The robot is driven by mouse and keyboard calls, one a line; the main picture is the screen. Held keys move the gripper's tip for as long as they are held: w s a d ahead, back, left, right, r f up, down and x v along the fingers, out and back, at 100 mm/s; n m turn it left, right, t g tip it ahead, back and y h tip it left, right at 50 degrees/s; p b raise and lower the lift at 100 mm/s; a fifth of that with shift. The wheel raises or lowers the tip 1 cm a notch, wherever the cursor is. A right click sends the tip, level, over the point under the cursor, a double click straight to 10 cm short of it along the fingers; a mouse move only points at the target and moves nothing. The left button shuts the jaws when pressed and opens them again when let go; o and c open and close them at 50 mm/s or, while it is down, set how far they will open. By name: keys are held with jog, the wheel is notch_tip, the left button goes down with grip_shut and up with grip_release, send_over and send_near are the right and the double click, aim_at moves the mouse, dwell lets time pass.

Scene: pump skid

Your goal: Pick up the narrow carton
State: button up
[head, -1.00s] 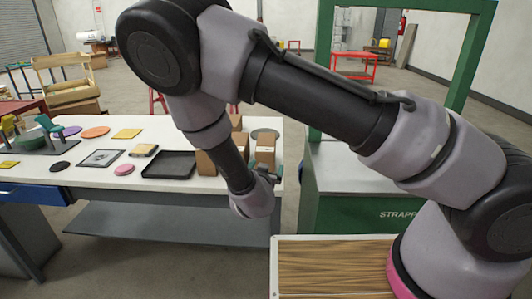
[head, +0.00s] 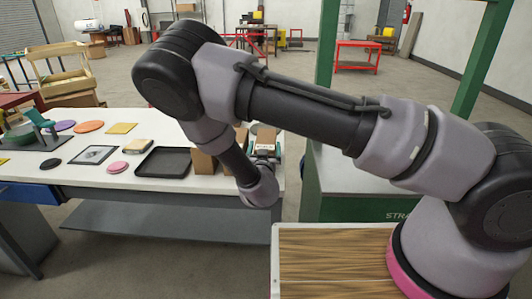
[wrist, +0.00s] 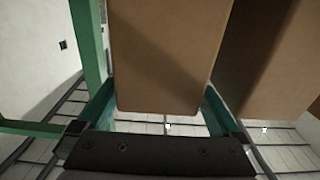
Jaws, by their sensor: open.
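Several brown cartons stand at the right end of the white table. In the head view, a carton with a pale label (head: 265,146) stands at the right of the group; I cannot tell for sure that it is the narrow one. In the wrist view, a brown carton (wrist: 165,50) stands between the two teal fingers of my gripper (wrist: 158,92). The fingers are apart, one on each side of its lower part; I cannot tell whether they touch it. In the head view my wrist hides much of the gripper.
A second carton (wrist: 275,55) stands close on the right in the wrist view. Another carton (head: 204,163) and a black tray (head: 165,161) are to the left on the table (head: 95,178). The green strapping machine frame (head: 325,50) rises close on the right.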

aim_at(266, 140)
jog(key=shift+w+d+r, duration=0.1)
jog(key=shift+w+r, duration=0.05)
jog(key=shift+w, duration=1.75)
grip_shut()
